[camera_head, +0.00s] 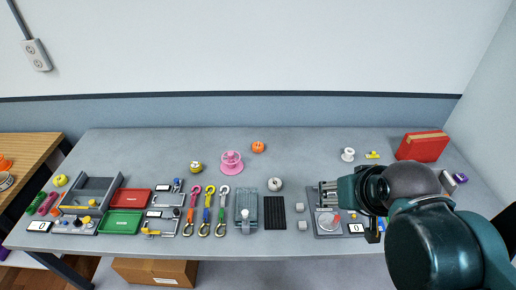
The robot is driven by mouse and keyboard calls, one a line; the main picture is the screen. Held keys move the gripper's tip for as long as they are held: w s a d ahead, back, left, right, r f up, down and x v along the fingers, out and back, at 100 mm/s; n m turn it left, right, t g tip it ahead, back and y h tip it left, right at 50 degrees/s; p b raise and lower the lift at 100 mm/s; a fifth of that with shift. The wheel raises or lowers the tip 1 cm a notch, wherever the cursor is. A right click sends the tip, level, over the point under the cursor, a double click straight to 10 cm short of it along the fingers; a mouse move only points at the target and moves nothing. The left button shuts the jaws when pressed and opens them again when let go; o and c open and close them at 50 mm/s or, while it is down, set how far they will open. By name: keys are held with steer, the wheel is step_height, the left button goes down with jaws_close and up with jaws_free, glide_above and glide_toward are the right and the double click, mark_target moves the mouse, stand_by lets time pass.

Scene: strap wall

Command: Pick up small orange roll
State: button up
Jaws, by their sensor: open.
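The small orange roll (258,147) sits on the grey table (310,150), towards its back edge and right of a pink spool (231,162). It is small in the picture, and nothing covers it. My gripper (324,194) is at the right of the table, above a grey device with a round plate (330,221). It is open, and I see nothing between its fingers. It is well apart from the orange roll, to the right of it and nearer the front. My arm hides part of the table at the right.
A white spool (348,154) and a red box (422,146) stand at the back right. A grey roll (275,184) and a black grid pad (275,212) lie left of my gripper. Coloured straps (207,211) and trays fill the left. The table around the orange roll is clear.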

steer(key=w+a+r+m+g+p, duration=0.1)
steer(key=w+a+m, duration=0.2)
steer(key=w, duration=0.6)
steer(key=w+a+r+m+g, duration=0.15)
steer(key=w+m, duration=0.25)
steer(key=w, duration=0.6)
steer(key=w+a+r+m+g+p, duration=0.1)
steer(key=w+a+m, duration=0.25)
steer(key=w, duration=0.55)
steer(key=w+a+f+m+g, duration=0.1)
steer(key=w+a+f+m, duration=0.2)
steer(key=w+f, duration=0.4)
steer(key=w+a+f+m+g, duration=0.1)
steer(key=w+a+f+m, duration=0.2)
steer(key=w+a+f, duration=0.3)
steer(key=w+a+f+m+g+p, duration=0.1)
steer(key=w+a+f+m, duration=0.2)
steer(key=w+f, duration=0.6)
steer(key=shift+w+a+f+g, duration=0.1)
steer(key=shift+w+a+g, duration=0.3)
steer(key=shift+a, duration=0.25)
steer(key=shift+w+a+f, duration=0.15)
steer(key=shift+w+f, duration=0.05)
steer(key=shift+f, duration=0.25)
